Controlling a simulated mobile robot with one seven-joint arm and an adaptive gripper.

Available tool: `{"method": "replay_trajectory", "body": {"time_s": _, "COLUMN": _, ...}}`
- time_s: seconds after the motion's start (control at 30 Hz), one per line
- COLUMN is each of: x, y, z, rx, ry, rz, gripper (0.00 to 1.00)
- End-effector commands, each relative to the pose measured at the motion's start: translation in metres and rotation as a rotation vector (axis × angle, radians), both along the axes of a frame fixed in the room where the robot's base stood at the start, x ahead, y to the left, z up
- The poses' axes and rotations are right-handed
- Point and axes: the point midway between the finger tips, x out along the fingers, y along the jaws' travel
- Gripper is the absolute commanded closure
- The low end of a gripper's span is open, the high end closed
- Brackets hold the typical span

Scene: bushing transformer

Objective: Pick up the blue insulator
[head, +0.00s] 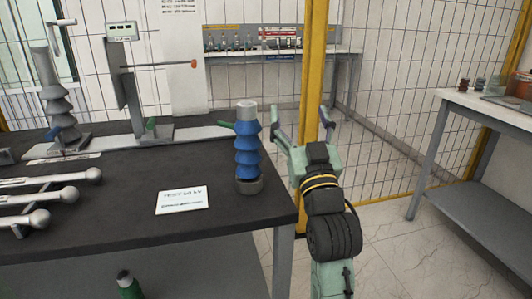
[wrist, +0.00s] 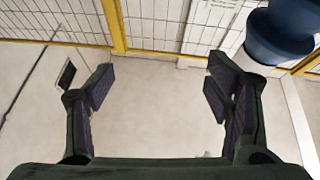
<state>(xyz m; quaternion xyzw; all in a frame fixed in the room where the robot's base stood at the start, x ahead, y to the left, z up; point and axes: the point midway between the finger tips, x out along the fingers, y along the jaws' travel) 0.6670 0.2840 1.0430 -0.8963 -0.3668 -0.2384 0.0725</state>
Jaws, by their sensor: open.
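The blue insulator (head: 247,151) stands upright on the dark table near its right edge in the head view. It has a ribbed blue body, a grey top and a dark round base. My gripper (head: 302,120) is open and empty, just right of the insulator and apart from it, beyond the table edge. In the wrist view my open gripper (wrist: 157,88) has nothing between its fingers. Part of the insulator (wrist: 281,32) shows at the upper right there, outside the right finger.
The dark table (head: 120,228) also bears a white label card (head: 183,200), metal rods with ball ends (head: 45,197), a grey insulator (head: 58,105) and a stand (head: 132,95). A yellow post (head: 314,70) and mesh fence stand behind my gripper. A side table (head: 490,108) is at right.

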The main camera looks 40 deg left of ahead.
Motion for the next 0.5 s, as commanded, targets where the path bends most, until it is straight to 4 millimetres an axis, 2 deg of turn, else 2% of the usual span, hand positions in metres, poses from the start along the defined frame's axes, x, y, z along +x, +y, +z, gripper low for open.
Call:
{"method": "replay_trajectory", "body": {"time_s": 0.03, "x": 0.012, "y": -0.004, "z": -0.011, "rx": -0.027, "ry": 0.038, "rz": 0.020, "gripper": 0.27}}
{"method": "replay_trajectory", "body": {"time_s": 0.1, "x": 0.020, "y": -0.004, "z": -0.022, "rx": -0.069, "ry": 0.090, "rz": 0.074, "gripper": 0.27}}
{"method": "replay_trajectory", "body": {"time_s": 0.2, "x": 0.017, "y": 0.004, "z": -0.029, "rx": -0.125, "ry": 0.132, "rz": 0.185, "gripper": 0.27}}
{"method": "replay_trajectory", "body": {"time_s": 0.37, "x": 0.003, "y": 0.009, "z": -0.044, "rx": -0.241, "ry": 0.198, "rz": 0.387, "gripper": 0.27}}
{"method": "replay_trajectory", "body": {"time_s": 0.5, "x": -0.020, "y": 0.003, "z": -0.055, "rx": -0.350, "ry": 0.235, "rz": 0.559, "gripper": 0.27}}
